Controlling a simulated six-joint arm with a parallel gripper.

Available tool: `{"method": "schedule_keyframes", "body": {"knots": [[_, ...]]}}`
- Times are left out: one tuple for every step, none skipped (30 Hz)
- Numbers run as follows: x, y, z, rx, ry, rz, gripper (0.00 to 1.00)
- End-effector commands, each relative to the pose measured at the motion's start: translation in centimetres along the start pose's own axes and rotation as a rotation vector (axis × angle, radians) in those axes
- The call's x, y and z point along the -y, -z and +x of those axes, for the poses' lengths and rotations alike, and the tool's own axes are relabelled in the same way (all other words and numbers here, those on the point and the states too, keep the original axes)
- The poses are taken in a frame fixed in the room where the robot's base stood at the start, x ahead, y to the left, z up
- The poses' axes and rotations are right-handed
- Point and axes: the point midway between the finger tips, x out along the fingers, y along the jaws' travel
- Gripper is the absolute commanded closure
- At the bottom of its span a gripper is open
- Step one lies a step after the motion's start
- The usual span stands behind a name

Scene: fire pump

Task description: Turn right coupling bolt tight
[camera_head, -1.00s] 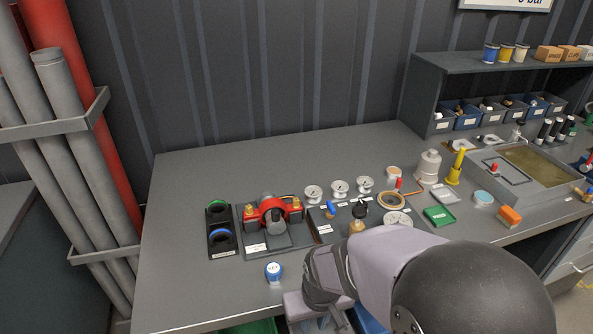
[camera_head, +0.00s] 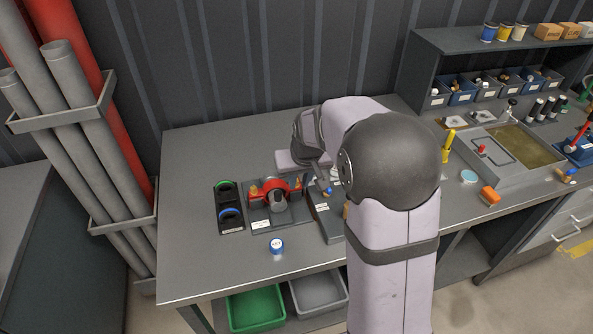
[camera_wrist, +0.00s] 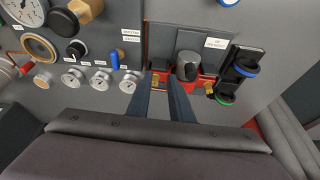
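The red coupling (camera_head: 272,189) with its grey centre sits on a dark plate at the left of the bench. It also shows in the wrist view (camera_wrist: 200,82), turned upside down. Its right brass bolt (camera_wrist: 157,80) shows between my fingertips in the wrist view. My gripper (camera_wrist: 160,79) is open, one finger on each side of the bolt in the picture. I cannot tell whether the fingers touch it. The other brass bolt (camera_wrist: 208,89) is on the coupling's far side from my fingers. In the head view my gripper body hangs behind the coupling, and the fingertips are hard to make out.
A dark holder (camera_head: 229,207) with green and blue rings stands left of the coupling. A blue lever (camera_wrist: 115,60) and several gauges (camera_wrist: 100,80) are close beside my fingers. Bare bench lies at the front left.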

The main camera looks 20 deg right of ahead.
Motion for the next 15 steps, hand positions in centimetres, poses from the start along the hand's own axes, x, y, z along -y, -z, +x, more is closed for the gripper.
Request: {"method": "schedule_keyframes", "body": {"knots": [[-0.2,1.2,-0.4,-0.008,-0.001,0.003,0.80],[-0.3,1.8,-0.5,-0.013,-0.001,0.003,0.80],[-0.4,2.3,-0.5,-0.018,-0.002,0.004,0.80],[-0.5,2.7,-0.6,-0.021,-0.002,0.005,0.80],[-0.5,2.9,-0.6,-0.024,-0.002,0.005,0.80],[-0.6,3.2,-0.6,-0.027,-0.003,0.006,0.80],[-0.6,3.3,-0.6,-0.028,-0.003,0.006,0.80],[-0.6,3.4,-0.6,-0.028,-0.003,0.006,0.80],[-0.6,3.4,-0.6,-0.028,-0.003,0.006,0.80],[-0.6,3.4,-0.6,-0.028,-0.003,0.006,0.80],[-0.6,3.4,-0.5,-0.028,-0.003,0.006,0.80],[-0.6,3.4,-0.5,-0.028,-0.003,0.006,0.80],[-0.6,3.4,-0.4,-0.027,-0.003,0.006,0.80],[-0.6,3.4,-0.3,-0.027,-0.003,0.006,0.80],[-0.6,3.4,-0.1,-0.026,-0.003,0.006,0.80]]}}
